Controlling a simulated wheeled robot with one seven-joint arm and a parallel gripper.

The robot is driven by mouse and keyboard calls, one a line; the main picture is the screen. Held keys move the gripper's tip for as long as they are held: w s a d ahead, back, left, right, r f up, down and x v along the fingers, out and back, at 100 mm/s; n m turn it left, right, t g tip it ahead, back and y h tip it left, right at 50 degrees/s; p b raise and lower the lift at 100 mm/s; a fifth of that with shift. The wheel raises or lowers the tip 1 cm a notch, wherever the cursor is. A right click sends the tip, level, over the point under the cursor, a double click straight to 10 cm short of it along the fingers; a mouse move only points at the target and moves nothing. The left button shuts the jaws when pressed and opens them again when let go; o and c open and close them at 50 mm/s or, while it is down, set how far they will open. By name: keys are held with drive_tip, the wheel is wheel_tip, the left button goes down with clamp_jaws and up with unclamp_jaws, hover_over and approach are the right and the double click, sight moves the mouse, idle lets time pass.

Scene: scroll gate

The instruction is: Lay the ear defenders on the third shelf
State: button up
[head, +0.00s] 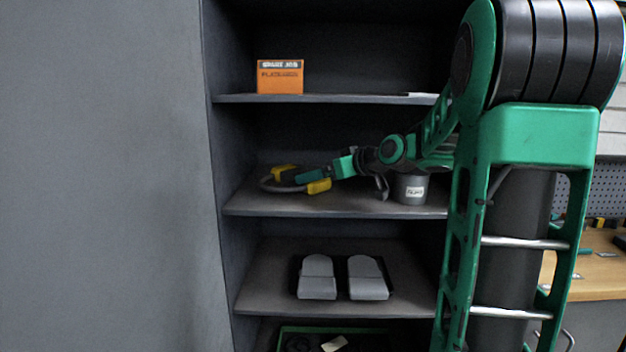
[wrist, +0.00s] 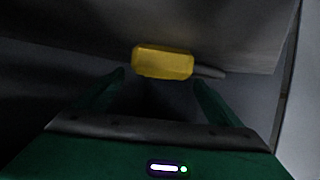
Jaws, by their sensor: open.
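The ear defenders, with two yellow cups and a grey band, lie on a shelf (head: 350,207) at the left side in the head view. Their near cup (head: 318,187) shows in front of my gripper (head: 300,176), and the far cup shows behind it. My gripper reaches in from the right, low over the shelf, with its fingers at the ear defenders. In the wrist view a yellow cup (wrist: 162,62) lies just beyond the tips of my open gripper (wrist: 160,79), with part of the grey band at its right. I cannot tell whether the fingers touch them.
A grey labelled tin (head: 410,189) stands on the same shelf, right beside my arm. The shelf above holds an orange box (head: 280,77). The shelf below holds two grey pads (head: 318,278). A green-edged tray (head: 335,329) is at the bottom. The cabinet's side wall (head: 228,160) bounds the left.

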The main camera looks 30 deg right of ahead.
drive_tip(key=v, duration=0.8)
drive_tip(key=shift+s, duration=0.1)
idle(0.7)
